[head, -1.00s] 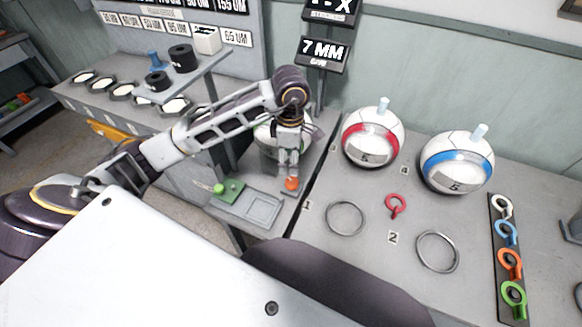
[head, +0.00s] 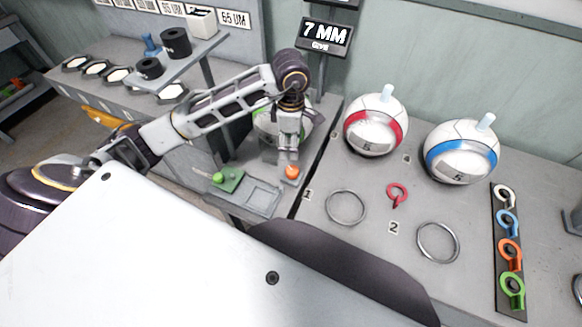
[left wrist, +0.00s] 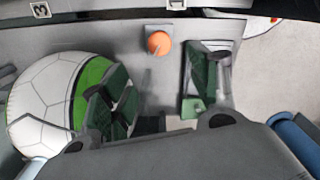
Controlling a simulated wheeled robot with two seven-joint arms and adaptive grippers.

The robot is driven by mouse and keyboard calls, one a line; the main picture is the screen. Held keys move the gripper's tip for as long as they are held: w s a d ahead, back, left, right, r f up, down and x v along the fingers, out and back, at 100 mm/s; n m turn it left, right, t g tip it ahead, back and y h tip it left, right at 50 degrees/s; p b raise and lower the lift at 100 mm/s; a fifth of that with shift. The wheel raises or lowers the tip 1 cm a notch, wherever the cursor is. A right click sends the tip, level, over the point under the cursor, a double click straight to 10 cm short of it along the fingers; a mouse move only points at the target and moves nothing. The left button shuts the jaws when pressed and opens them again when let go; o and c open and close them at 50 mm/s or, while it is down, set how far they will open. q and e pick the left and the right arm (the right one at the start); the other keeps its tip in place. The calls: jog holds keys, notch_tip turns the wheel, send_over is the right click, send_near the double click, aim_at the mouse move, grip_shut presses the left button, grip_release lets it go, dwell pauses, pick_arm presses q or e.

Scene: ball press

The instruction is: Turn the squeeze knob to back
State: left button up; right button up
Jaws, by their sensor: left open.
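A small round orange knob (head: 292,172) sits on the grey bench at the front of the press station. It also shows in the left wrist view (left wrist: 159,43) on a square grey base. My left gripper (head: 290,150) is just above and behind it in the head view, pointing down. In the left wrist view my left gripper (left wrist: 160,75) has its fingers wide apart with nothing between them, and the knob lies past the fingertips. I cannot tell which way the knob is turned. My right gripper is not in view.
A white ball with a green band (left wrist: 60,105) stands close beside one finger. A green block with a knob (head: 228,180) and a shallow tray (head: 262,198) lie near. Red-banded (head: 375,128) and blue-banded (head: 461,152) balls stand on the right table.

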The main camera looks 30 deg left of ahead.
aim_at(291, 170)
pick_arm(q)
jog(key=shift+f, duration=6.4)
jog(key=c, duration=1)
